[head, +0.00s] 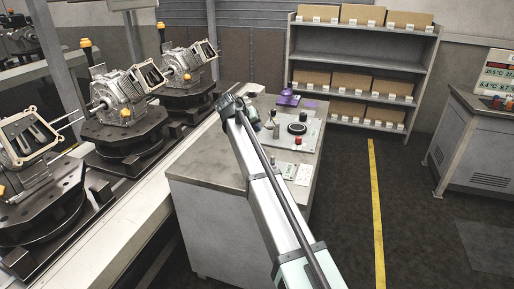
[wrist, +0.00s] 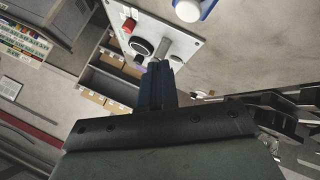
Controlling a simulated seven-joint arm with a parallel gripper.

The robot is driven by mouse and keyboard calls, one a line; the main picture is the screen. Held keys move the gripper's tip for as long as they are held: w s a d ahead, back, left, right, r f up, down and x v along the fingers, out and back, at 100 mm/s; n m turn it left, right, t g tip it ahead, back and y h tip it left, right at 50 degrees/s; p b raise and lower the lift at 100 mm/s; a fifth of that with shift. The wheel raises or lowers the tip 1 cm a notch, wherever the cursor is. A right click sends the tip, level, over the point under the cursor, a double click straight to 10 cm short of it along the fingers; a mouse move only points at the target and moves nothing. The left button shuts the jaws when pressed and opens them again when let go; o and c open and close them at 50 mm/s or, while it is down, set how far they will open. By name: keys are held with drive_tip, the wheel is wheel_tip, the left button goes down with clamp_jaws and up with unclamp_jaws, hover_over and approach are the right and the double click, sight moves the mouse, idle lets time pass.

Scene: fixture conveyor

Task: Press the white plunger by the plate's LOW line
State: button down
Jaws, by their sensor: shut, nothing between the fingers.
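In the wrist view, a round white knob (wrist: 188,10) on a blue base (wrist: 207,7) is cut by the top edge; it may be the white plunger. I cannot pick it out in the head view, where my arm covers part of the bench. A light control plate (head: 309,133) lies on the bench; it also shows in the wrist view (wrist: 200,42). I cannot read any LOW line. My gripper (wrist: 158,68) is shut and empty, its fingertips near the plate's edge in the picture; it also shows in the head view (head: 271,125).
The plate carries a black round control (head: 297,128), a red button (head: 298,141) and a grey post (wrist: 181,48). Purple parts (head: 288,98) lie at the bench's back. Conveyor fixtures (head: 125,130) stand left. A shelf (head: 360,50) stands behind. The bench's front left top (head: 215,165) is clear.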

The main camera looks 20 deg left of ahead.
drive_tip(key=shift+r, duration=0.1)
idle(0.3)
wheel_tip(320, 180, up, 4)
drive_tip(key=shift+f, duration=0.2)
drive_tip(key=shift+f, duration=0.1)
drive_tip(key=shift+f, duration=4.3)
drive_tip(key=shift+f, duration=0.25)
drive_tip(key=shift+f, duration=0.2)
